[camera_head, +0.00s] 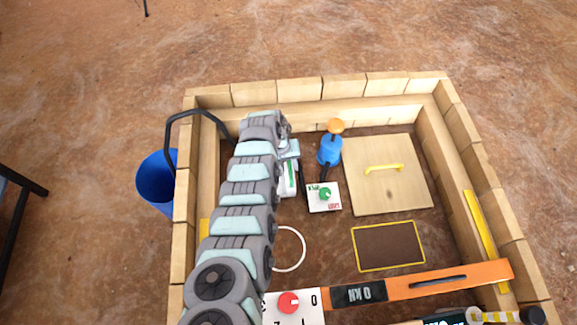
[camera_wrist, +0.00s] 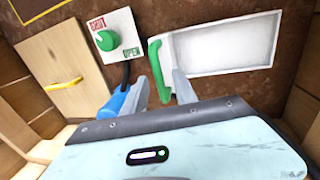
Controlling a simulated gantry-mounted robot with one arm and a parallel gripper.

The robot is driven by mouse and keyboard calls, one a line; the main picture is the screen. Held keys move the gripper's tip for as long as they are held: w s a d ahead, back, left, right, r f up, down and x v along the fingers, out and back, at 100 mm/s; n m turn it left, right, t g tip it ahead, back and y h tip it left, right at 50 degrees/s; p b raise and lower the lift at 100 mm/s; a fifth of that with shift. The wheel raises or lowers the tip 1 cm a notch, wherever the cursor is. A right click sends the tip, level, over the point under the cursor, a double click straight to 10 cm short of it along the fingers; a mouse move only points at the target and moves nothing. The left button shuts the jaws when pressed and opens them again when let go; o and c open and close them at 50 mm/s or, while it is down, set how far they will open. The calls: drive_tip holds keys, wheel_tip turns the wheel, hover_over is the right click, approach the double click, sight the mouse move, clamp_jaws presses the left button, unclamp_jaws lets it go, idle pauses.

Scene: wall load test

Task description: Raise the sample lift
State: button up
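A white rectangular frame (camera_wrist: 222,48) with a green upright handle (camera_wrist: 156,66) on one side seems to be the sample lift; no label on it is readable. In the head view, part of the frame (camera_head: 288,181) shows beside my arm, which covers the rest. My gripper (camera_wrist: 161,92) is open, its two grey fingers apart with the lower end of the green handle between them in the wrist view. I cannot tell whether either finger touches the handle.
A small control box (camera_head: 324,196) with a green knob and a blue cylinder with an orange top (camera_head: 330,150) stand close to the right. A wooden lid (camera_head: 388,176) with a yellow handle lies farther right. Wooden walls (camera_head: 300,92) enclose the area. An orange bar (camera_head: 440,281) crosses the front.

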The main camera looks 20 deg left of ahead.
clamp_jaws()
idle(0.4)
idle(1.1)
